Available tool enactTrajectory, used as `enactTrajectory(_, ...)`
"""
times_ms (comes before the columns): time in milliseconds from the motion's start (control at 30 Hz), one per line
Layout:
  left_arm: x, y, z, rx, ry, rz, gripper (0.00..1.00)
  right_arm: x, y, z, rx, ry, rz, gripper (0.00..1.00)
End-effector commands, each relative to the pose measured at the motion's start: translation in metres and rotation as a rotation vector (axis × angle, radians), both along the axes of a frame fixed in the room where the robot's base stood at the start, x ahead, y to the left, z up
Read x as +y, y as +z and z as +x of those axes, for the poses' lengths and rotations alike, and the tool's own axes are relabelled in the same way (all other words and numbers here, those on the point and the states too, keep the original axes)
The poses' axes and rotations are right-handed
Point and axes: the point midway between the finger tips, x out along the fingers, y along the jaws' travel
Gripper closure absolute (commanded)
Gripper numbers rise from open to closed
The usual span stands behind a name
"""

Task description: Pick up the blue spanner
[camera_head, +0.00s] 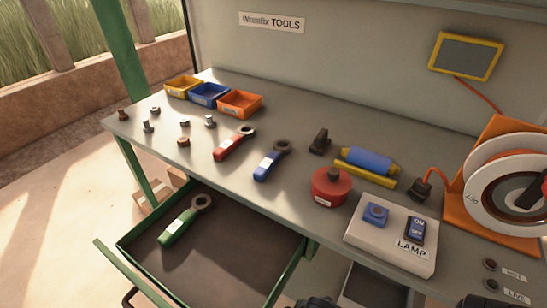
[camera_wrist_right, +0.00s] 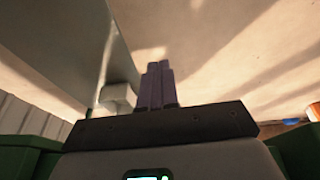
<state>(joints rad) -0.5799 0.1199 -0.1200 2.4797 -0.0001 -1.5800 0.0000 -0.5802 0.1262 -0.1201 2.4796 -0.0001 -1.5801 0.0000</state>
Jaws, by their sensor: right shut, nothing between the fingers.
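The blue spanner (camera_head: 267,166) lies flat on the grey workbench in the head view, with a white label on its handle and its dark ring end pointing to the back right. A red spanner (camera_head: 229,148) lies to its left. A green spanner (camera_head: 179,228) lies in the open drawer below. My right gripper (camera_wrist_right: 157,68) shows in its wrist view, with its two fingers together and empty, away from the spanner. The spanner does not show in that view. My left gripper is not in view.
The workbench (camera_head: 315,220) also bears yellow, blue and orange bins (camera_head: 240,102), several bolts and nuts, a red round container (camera_head: 331,187), a blue cylinder on a yellow base (camera_head: 370,160), a lamp switch box (camera_head: 392,243) and a cable reel (camera_head: 480,180). The green-edged drawer (camera_head: 245,262) stands open.

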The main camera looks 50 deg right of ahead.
Motion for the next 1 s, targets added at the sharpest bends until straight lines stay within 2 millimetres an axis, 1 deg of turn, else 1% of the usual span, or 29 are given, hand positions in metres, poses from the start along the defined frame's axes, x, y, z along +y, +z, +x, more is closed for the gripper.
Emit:
enactTrajectory(100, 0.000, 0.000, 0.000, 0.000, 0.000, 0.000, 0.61, 0.000, 0.000, 0.000, 0.000, -0.002, 0.002, 1.00)
enactTrajectory(267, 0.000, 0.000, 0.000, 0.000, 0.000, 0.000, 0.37, 0.001, 0.000, 0.000, 0.000, -0.004, 0.005, 1.00)
enactTrajectory(300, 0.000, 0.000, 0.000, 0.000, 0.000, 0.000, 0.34, 0.001, 0.000, 0.000, 0.000, -0.004, 0.007, 1.00)
enactTrajectory(533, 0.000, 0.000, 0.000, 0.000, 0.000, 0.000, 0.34, 0.002, 0.001, 0.000, -0.001, -0.006, 0.010, 1.00)
enactTrajectory(667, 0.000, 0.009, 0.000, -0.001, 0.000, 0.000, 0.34, 0.002, 0.010, 0.000, 0.000, -0.006, 0.009, 1.00)
enactTrajectory(767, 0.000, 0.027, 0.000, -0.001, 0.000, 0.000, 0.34, 0.002, 0.027, 0.000, 0.001, -0.006, 0.009, 1.00)
enactTrajectory(867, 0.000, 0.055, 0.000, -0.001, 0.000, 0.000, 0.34, 0.002, 0.054, 0.000, 0.001, -0.006, 0.009, 1.00)
enactTrajectory(967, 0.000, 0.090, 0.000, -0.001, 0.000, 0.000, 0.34, 0.002, 0.089, 0.000, 0.001, -0.005, 0.008, 1.00)
enactTrajectory(1000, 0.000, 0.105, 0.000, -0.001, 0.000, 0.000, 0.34, 0.002, 0.105, 0.000, 0.000, -0.004, 0.007, 1.00)
